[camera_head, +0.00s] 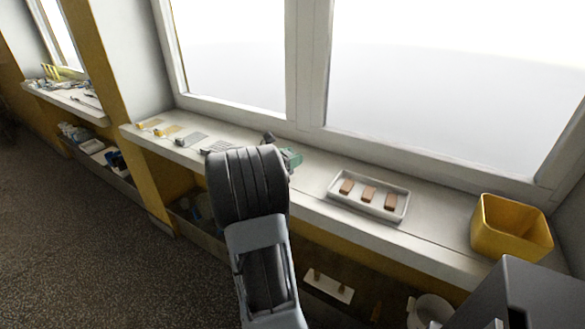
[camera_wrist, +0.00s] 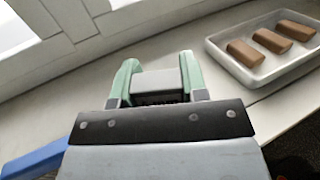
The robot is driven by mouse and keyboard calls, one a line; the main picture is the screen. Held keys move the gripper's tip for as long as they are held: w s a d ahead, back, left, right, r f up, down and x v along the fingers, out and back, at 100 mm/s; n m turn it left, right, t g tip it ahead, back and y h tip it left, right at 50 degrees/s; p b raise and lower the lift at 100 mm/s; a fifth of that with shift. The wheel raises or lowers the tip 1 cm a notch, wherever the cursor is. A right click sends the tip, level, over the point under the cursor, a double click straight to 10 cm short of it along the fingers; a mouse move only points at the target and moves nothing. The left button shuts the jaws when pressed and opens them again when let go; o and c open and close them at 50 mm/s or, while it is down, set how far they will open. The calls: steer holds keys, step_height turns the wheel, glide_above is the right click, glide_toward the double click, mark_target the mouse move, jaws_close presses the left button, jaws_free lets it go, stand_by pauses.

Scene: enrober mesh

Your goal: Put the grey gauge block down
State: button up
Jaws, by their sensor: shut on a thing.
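The grey gauge block (camera_wrist: 158,80) sits between the two green fingers of my gripper (camera_wrist: 158,72) in the wrist view. The fingers are closed against its left and right sides. The block's top is light grey and its near side is dark. The white window sill (camera_wrist: 190,50) lies beyond it; I cannot tell whether the block touches the sill. In the head view my gripper (camera_head: 291,158) shows green over the sill (camera_head: 318,182), left of the white tray, partly behind my arm. The block cannot be made out there.
The white tray (camera_head: 372,208) with three brown bars (camera_head: 369,194) stands right of my gripper, also in the wrist view (camera_wrist: 262,78). A yellow bin (camera_head: 508,232) stands farther right. Small flat items (camera_head: 190,139) lie on the sill's left. The window frame (camera_head: 305,70) bounds the back.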

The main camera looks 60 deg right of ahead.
steer(key=shift+s+d+f+b, duration=0.1)
steer(key=shift+d+f+b, duration=0.05)
steer(key=shift+f, duration=0.8)
steer(key=shift+d+f+b, duration=0.1)
steer(key=shift+f+b, duration=0.05)
steer(key=shift+f, duration=0.75)
steer(key=shift+f, duration=0.15)
steer(key=o, duration=0.9)
steer(key=shift+o, duration=0.2)
steer(key=shift+a+r, duration=0.1)
steer(key=shift+r, duration=0.1)
steer(key=v, duration=1.2)
steer(key=s+a+f+m+t+y, duration=0.2)
steer(key=a+m+t+y, duration=0.3)
steer(key=a, duration=1.1)
steer(key=s+a+f+m+t+y, duration=0.2)
steer(key=a+m+t+y, duration=0.3)
steer(key=a, duration=1.1)
steer(key=m+y, duration=0.3)
steer(key=y, duration=0.3)
steer(key=shift+a+m+y+p, duration=0.2)
steer(key=shift+m+y+p, duration=0.1)
